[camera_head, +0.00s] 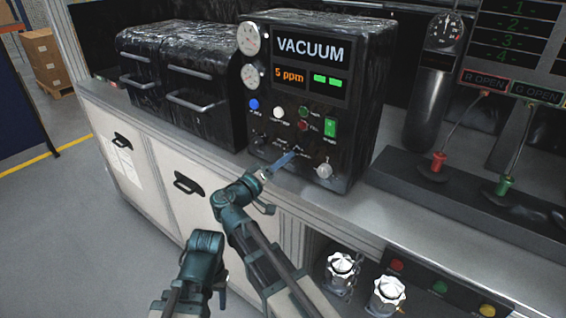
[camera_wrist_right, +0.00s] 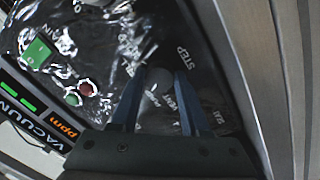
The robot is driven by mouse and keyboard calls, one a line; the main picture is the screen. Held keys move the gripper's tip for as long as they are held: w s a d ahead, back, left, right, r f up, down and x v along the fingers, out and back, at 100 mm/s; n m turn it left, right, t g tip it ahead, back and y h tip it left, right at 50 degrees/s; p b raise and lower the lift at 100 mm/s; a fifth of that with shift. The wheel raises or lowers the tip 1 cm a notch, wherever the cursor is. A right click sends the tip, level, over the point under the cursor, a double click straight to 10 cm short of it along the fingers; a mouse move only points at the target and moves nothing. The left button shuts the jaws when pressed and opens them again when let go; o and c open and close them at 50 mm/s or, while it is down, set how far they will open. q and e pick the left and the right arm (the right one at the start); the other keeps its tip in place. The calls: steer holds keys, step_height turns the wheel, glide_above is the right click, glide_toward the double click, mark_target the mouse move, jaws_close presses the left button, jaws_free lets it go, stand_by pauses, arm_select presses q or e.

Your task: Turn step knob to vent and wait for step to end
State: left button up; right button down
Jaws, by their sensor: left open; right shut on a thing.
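The black vacuum unit (camera_head: 366,88) stands on the bench, its display reading "VACUUM", "5 ppm" and two green bars. My right gripper (camera_head: 284,161) is at the lower front panel. A "STEP" label and a partly covered "VENT" label show beside the right finger. The knob's pointer direction cannot be made out. My left gripper (camera_head: 219,287) is low at the bottom left, away from the panel; its fingers are hard to see.
Another pale knob (camera_head: 323,170) and a green switch (camera_head: 330,128) are on the panel's right. Black handled cases (camera_head: 190,80) stand to the left. A gas cylinder (camera_head: 428,108) and red and green levers stand to the right. White valve handles (camera_head: 387,293) are below the bench edge.

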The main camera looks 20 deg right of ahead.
steer(key=n, duration=0.4)
steer(key=shift+n+t, duration=0.4)
steer(key=shift+s+n, duration=0.1)
steer(key=shift+n, duration=2.3)
steer(key=shift+c, duration=2)
jaws_free()
steer(key=shift+s, duration=0.1)
